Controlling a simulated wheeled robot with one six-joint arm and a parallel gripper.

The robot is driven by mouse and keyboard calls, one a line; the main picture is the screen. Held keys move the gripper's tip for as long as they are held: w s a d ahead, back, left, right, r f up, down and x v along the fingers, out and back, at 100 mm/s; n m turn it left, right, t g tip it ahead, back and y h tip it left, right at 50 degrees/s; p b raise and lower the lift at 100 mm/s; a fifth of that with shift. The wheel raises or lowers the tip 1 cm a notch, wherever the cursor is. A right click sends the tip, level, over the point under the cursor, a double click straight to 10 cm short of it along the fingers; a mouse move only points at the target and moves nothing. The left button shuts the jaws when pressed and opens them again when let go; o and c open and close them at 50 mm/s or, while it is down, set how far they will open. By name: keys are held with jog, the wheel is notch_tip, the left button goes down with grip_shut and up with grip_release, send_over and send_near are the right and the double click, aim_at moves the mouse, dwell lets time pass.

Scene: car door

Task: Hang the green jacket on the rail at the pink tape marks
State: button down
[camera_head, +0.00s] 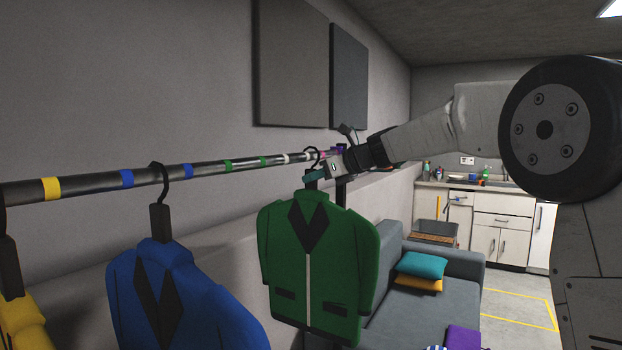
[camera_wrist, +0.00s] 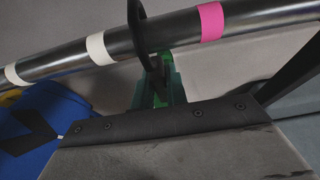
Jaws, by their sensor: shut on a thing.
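The green jacket (camera_head: 305,262) hangs upright from a dark hanger below my gripper (camera_head: 318,175). My gripper is shut on the hanger's neck, just under the hook (camera_head: 313,151). In the wrist view, the gripper (camera_wrist: 160,85) and the hanger hook (camera_wrist: 137,30) show in front of the dark rail (camera_wrist: 165,35). The hook overlaps the rail between a white tape mark (camera_wrist: 98,48) and a pink tape mark (camera_wrist: 211,22). Whether the hook bears on the rail, I cannot tell. In the head view, the pink tape (camera_head: 324,154) is small and partly hidden by my gripper.
A blue jacket (camera_head: 172,295) hangs on the rail to the left, and a yellow jacket (camera_head: 22,325) farther left. Blue, green, yellow and white tape marks band the rail. A grey sofa (camera_head: 405,325) with cushions stands below, behind the green jacket.

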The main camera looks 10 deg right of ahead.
jog(key=w+d, duration=0.5)
jog(key=w, duration=0.2)
jog(key=shift+d+r, duration=0.15)
jog(key=shift+d, duration=0.15)
dwell(0.7)
jog(key=shift+d, duration=0.1)
jog(key=shift+w+f, duration=0.1)
jog(key=shift+f, duration=0.25)
